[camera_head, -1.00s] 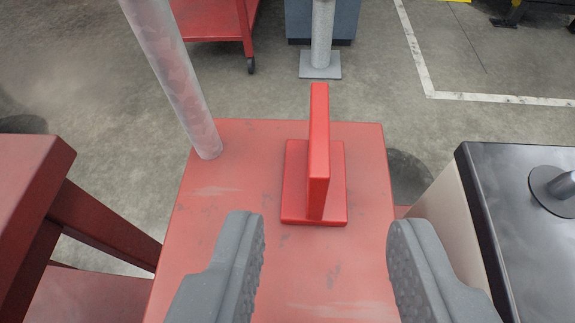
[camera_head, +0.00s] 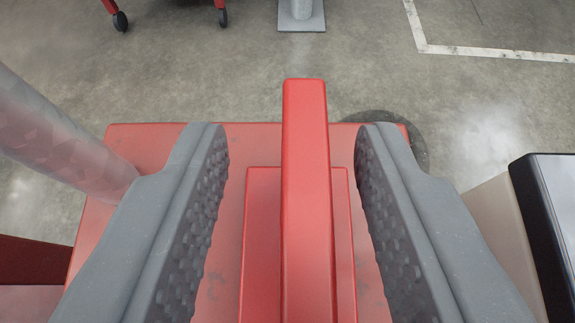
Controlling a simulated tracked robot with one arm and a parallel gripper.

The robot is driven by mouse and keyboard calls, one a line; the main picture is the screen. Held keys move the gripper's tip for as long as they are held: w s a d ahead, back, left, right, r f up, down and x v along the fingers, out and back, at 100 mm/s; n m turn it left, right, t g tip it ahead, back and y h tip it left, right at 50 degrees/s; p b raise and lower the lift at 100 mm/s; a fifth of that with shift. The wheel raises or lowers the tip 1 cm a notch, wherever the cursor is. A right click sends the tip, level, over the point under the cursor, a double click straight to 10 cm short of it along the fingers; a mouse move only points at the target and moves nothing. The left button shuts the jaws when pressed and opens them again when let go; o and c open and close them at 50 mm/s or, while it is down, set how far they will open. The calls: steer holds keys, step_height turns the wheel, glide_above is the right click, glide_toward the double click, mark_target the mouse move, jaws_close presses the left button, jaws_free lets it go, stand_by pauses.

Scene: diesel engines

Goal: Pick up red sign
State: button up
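The red sign (camera_head: 305,180) stands upright on its flat red base plate (camera_head: 262,235), seen almost edge-on from above. It rests on a red table top (camera_head: 140,145). My gripper (camera_head: 292,145) is open, with one grey padded finger on each side of the sign. Clear gaps show between both fingers and the sign, so neither touches it. The lower part of the sign runs toward the bottom edge of the view.
A grey metal post (camera_head: 65,135) rises at the left, close beside my left finger. A black-topped cabinet (camera_head: 555,215) stands at the right. A grey post foot (camera_head: 301,15) and cart wheels (camera_head: 120,21) are on the floor beyond, with open concrete between.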

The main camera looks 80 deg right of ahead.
steer(key=shift+x, duration=0.9)
jaws_close()
steer(key=shift+r, duration=0.15)
